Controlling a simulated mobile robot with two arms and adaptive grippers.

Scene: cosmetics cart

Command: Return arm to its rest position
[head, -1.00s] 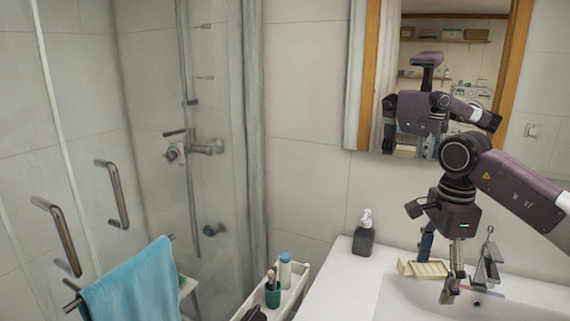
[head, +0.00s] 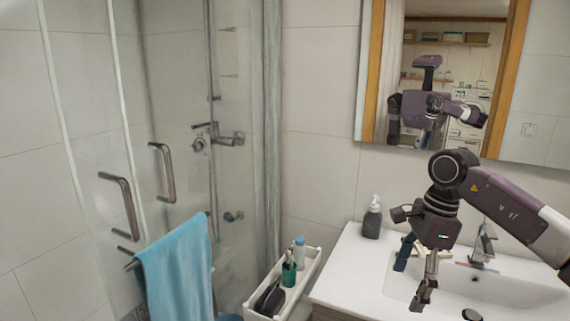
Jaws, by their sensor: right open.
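My right gripper (head: 412,284) hangs from my arm, which comes in from the right, and points down over the front left of the white sink (head: 345,285). Its fingers are apart, one silvery and one dark blue, with nothing seen between them. A cream soap dish is mostly hidden behind the gripper. My left gripper is not in view. The arm also shows as a reflection in the mirror.
A dark soap bottle (head: 372,222) stands at the back left of the sink counter. A white cart (head: 313,268) left of it holds a green cup (head: 289,273), a blue-capped bottle (head: 300,252) and dark items. A blue towel (head: 178,268) hangs on the shower door. A faucet (head: 484,243) stands right of the gripper.

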